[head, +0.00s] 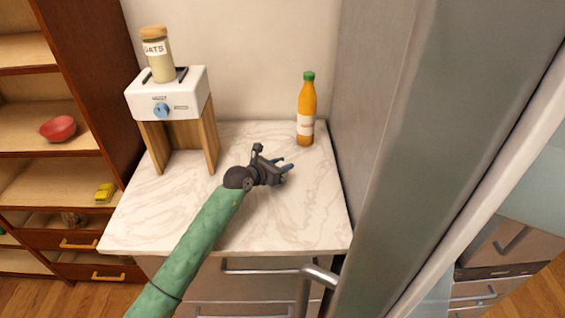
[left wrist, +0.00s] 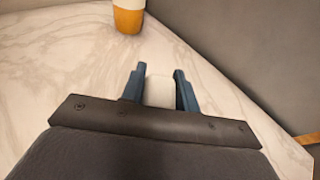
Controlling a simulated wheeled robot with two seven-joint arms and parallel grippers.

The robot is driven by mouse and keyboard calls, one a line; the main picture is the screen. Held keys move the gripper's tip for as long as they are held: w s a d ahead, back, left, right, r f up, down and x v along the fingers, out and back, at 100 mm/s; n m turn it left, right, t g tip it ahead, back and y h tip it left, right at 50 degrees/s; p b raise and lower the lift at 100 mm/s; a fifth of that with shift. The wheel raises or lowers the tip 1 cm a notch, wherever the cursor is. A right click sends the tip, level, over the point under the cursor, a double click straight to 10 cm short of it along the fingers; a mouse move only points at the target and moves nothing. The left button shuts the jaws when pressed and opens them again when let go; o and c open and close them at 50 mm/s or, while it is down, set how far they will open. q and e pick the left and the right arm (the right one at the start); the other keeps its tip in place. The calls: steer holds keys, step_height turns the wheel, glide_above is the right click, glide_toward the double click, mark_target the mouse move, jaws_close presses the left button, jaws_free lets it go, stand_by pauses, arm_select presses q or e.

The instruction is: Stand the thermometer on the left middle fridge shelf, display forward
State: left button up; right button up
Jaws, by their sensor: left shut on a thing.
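My left gripper (head: 284,171) is over the marble counter, reaching in from the lower left. In the left wrist view its two blue fingers (left wrist: 159,92) are closed on the sides of a small white block, which I take to be the thermometer (left wrist: 159,90). Its display does not show, and in the head view it is hidden by the gripper. The tall grey fridge (head: 440,130) fills the right of the head view; its inner shelves are not visible. My right gripper is not in view.
An orange bottle (head: 306,115) with a green cap stands at the counter's back right, ahead of the gripper. A white toaster (head: 168,95) on a wooden stand carries an oats jar (head: 157,55). The counter's front (head: 290,225) is clear. A wooden shelf unit (head: 60,95) stands left.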

arm_select(q)
steer(key=shift+f, duration=0.15)
steer(key=shift+f, duration=0.1)
steer(key=o, duration=1)
